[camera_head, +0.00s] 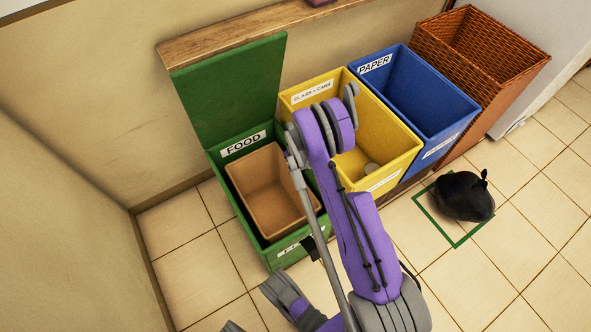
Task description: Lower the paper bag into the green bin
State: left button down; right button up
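The green bin (224,204) stands at the left of the row, its lid (232,88) raised against the wall and a FOOD label on its inner back wall. The brown paper bag (262,178) is inside it, open at the top and apparently empty. Its mouth is near the bin's rim level; whether its base touches the bin floor is hidden. My purple and grey arm rises from the bottom, covering the bin's right edge and part of the yellow bin. I can make out no fingertips of either gripper, and none hold the bag's visible rim.
A yellow bin (398,141) with a few items inside, a blue PAPER bin (432,90) and a wicker basket (478,58) stand to the right. A black tied bag (463,196) sits on a green floor outline (436,222). Tiled floor is clear at left.

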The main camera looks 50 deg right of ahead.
notch_tip(320, 180, up, 10)
jog(key=p, duration=0.2)
jog(key=shift+s+d, duration=0.15)
jog(key=shift+d, duration=0.05)
